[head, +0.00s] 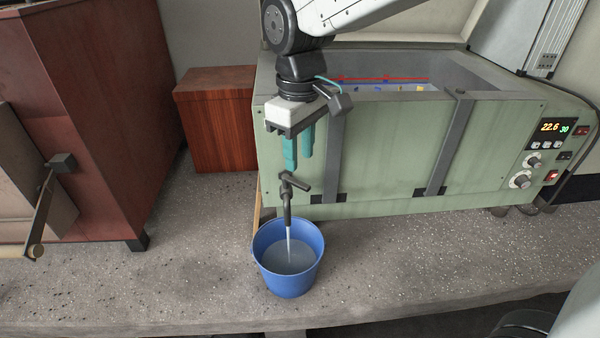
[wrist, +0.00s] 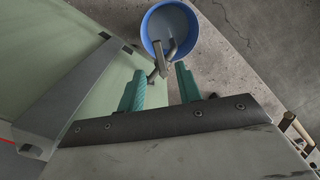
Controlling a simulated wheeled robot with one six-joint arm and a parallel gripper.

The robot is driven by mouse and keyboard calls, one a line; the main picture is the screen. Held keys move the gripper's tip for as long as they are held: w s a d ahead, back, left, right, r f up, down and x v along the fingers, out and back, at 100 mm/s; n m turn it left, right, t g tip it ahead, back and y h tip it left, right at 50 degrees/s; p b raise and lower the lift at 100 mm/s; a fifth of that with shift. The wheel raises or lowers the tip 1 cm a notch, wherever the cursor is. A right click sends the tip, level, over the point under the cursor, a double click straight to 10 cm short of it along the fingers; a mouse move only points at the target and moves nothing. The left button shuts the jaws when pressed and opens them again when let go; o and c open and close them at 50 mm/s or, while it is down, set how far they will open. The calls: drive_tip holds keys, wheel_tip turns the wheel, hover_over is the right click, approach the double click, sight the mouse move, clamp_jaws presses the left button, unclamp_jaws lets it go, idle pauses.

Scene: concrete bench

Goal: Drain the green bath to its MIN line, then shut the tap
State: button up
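The green bath (head: 400,150) stands at the back right of the bench. A red line and a blue line (head: 385,80) show on its inner back wall, with the water surface partly hidden behind the front wall. The tap (head: 288,190) sticks out low at the bath's left end, and a stream runs from it into the blue bucket (head: 302,283), which holds greyish water. My gripper (head: 298,155) points down just above the tap, its teal fingers apart with nothing between them. In the wrist view the tap (wrist: 162,62) shows just beyond the open fingertips (wrist: 158,75).
A control panel (head: 548,150) with a lit display reading 22.6 and 30 is on the bath's right end. A red-brown box (head: 215,120) stands behind, and a large red-brown cabinet (head: 90,110) at left. Bench is bare around the bucket.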

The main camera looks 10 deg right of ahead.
sight(300, 183)
drive_tip(key=shift+f, duration=2.8)
clamp_jaws()
